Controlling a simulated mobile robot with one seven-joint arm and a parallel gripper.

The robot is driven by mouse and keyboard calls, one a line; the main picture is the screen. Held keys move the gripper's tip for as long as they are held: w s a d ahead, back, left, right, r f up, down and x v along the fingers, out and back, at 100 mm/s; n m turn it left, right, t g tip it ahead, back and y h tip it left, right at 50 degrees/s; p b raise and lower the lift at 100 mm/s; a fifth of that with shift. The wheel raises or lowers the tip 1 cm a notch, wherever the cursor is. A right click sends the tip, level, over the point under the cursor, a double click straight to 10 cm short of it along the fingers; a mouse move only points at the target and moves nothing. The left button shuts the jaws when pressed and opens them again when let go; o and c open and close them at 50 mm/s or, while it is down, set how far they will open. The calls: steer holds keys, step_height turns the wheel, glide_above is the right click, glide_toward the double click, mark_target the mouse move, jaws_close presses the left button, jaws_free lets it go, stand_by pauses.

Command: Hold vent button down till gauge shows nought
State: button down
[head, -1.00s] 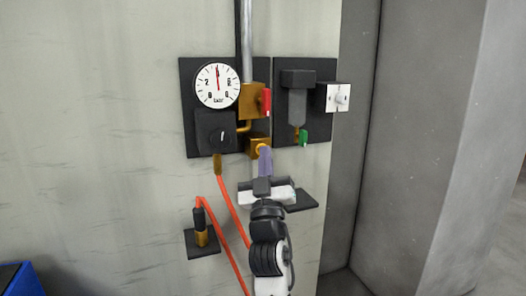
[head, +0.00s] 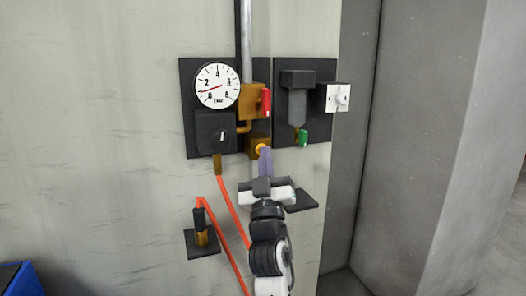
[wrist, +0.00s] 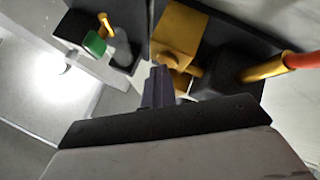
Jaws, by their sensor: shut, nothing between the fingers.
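The round white gauge (head: 217,86) sits at the upper left of the black wall panel. Its red needle points left and slightly down, between the 0 and the 2. The yellow vent button (head: 261,148) is on the front of a small brass block (head: 254,152) below the red-handled valve. My gripper (head: 265,154) is shut and empty, its purple fingertips up against the button in the head view. In the wrist view my fingers (wrist: 158,85) reach to the brass block (wrist: 179,36); their tips partly cover the button there, so exact contact is hard to see.
A red handle (head: 266,102) is just above the block, with a green handle (head: 303,138) to its right. A white switch (head: 339,98) is at the wall's edge. An orange hose (head: 230,205) runs down left of my arm, near a brass fitting (head: 201,233).

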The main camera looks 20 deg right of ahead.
stand_by(0.8)
steer(key=shift+s, duration=0.9)
steer(key=s+b, duration=0.1)
steer(key=s, duration=0.4)
steer(key=shift+d, duration=0.1)
